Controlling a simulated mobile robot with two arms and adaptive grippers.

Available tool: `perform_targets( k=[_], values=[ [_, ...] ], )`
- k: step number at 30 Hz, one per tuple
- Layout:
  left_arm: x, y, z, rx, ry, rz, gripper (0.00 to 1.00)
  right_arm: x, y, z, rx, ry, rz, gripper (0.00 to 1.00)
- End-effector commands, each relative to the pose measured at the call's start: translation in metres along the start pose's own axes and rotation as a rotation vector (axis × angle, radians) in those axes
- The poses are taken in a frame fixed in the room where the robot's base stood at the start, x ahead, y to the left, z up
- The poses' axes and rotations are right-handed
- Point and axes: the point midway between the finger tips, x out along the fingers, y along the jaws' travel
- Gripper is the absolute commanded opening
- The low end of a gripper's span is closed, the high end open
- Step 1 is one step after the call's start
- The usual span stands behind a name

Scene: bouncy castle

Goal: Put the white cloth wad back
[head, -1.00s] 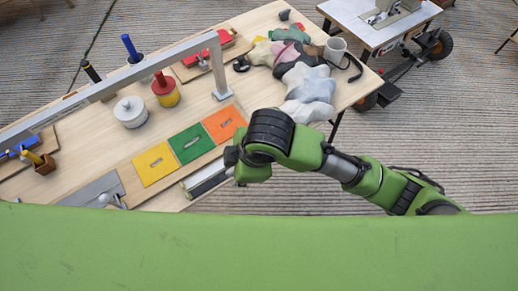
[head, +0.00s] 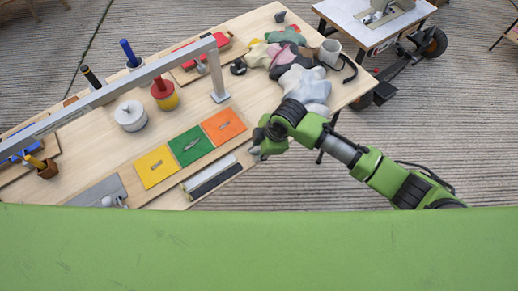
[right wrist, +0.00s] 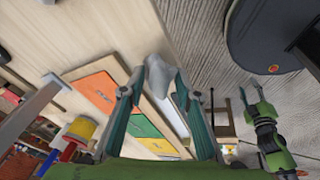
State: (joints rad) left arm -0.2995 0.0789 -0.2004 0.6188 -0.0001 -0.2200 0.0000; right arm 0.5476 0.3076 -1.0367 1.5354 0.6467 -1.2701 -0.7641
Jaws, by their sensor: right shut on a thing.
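My right gripper (head: 257,150) is over the right front edge of the wooden workbench, near the orange plate. In the right wrist view its two fingers (right wrist: 157,80) are closed on a pale grey-white cloth wad (right wrist: 155,68) at their tips. In the head view the wad shows only as a small pale bit (head: 255,153) by the gripper. A pile of cloths (head: 303,84) lies at the bench's right end, white, black, pinkish, green and yellow, partly covered by my right arm.
Yellow (head: 156,166), green (head: 190,145) and orange (head: 223,126) plates lie left of the gripper. A shallow tray with a black strip (head: 213,178) is below it. A grey rail (head: 150,72) crosses above the bench.

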Motion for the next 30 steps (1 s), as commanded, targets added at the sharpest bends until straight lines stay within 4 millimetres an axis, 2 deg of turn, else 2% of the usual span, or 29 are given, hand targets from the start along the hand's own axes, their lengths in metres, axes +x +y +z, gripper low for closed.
perform_targets(
  k=[4,14,15,16,26,30],
  values=[
    [-0.006,-0.001,0.0,-0.001,-0.001,-0.001,0.4,0.011,-0.002,0.002,0.001,0.0,0.001,0.13],
    [-0.003,-0.002,0.0,-0.001,-0.001,-0.002,0.4,0.015,-0.003,0.003,0.0,0.0,0.002,0.13],
    [-0.004,-0.002,0.0,-0.001,-0.001,-0.002,0.4,0.014,-0.002,0.003,0.0,0.0,0.002,0.4],
    [-0.004,-0.002,0.0,-0.001,-0.001,-0.002,0.4,0.014,-0.002,0.003,0.0,0.0,0.002,0.47],
    [-0.005,-0.002,0.0,-0.001,0.0,-0.002,0.4,0.013,-0.002,0.003,0.0,0.0,0.002,0.47],
    [-0.005,-0.001,0.0,0.0,0.0,-0.002,0.4,0.005,-0.001,0.003,-0.001,0.001,0.003,0.47]
  ],
)
